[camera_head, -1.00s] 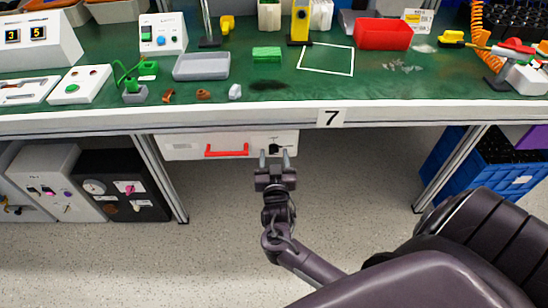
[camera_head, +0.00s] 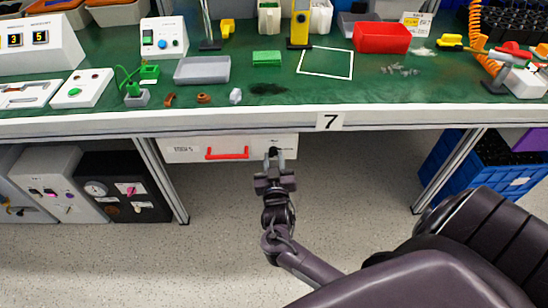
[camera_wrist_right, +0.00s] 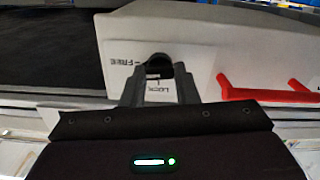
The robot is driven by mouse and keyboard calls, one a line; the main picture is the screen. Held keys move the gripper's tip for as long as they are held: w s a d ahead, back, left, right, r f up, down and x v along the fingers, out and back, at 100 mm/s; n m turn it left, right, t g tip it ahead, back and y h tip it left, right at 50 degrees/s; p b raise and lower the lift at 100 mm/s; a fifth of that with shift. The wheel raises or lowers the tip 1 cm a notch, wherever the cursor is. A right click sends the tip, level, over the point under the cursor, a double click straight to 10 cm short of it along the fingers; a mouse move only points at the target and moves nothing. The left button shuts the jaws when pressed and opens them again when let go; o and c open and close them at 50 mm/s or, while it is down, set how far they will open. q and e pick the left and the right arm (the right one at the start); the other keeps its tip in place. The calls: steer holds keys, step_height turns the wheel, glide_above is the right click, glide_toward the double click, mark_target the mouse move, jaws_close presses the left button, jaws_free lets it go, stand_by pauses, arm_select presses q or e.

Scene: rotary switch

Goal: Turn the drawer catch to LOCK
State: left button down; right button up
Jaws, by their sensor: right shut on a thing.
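The drawer catch is a small dark knob (camera_head: 274,149) on the right part of the white drawer front (camera_head: 190,149), under the bench. In the right wrist view the dark knob (camera_wrist_right: 158,65) sits on a light plate with a FREE label (camera_wrist_right: 130,64) at its left and a LOCK label (camera_wrist_right: 160,90) below it. My right gripper (camera_head: 274,157) is at the drawer front, shut on the knob, with one finger on each side. The fingers hide part of the knob, and I cannot tell which way it points. My left gripper is not in view.
A red drawer handle (camera_head: 227,153) is left of the knob. The bench edge (camera_head: 400,117) runs just above the drawer. Grey and black cabinets (camera_head: 130,185) stand at the left, and a blue crate (camera_head: 470,165) at the right. The floor below the drawer is clear.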

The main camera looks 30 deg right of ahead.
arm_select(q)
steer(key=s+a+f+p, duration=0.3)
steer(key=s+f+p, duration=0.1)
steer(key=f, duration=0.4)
arm_select(e)
steer(key=n, duration=0.4)
steer(key=shift+r, duration=0.2)
steer(key=n+p, duration=0.4)
steer(key=n, duration=0.5)
steer(key=shift+f, duration=0.1)
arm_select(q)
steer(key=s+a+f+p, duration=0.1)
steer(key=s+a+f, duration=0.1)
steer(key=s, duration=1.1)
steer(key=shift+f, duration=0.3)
arm_select(e)
steer(key=shift+f+n, duration=0.1)
steer(key=shift+n, duration=1.6)
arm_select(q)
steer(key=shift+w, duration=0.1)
arm_select(e)
steer(key=o, duration=1)
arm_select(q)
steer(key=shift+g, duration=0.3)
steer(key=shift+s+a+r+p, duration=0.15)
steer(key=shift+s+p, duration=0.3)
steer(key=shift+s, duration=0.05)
arm_select(e)
steer(key=v, duration=0.8)
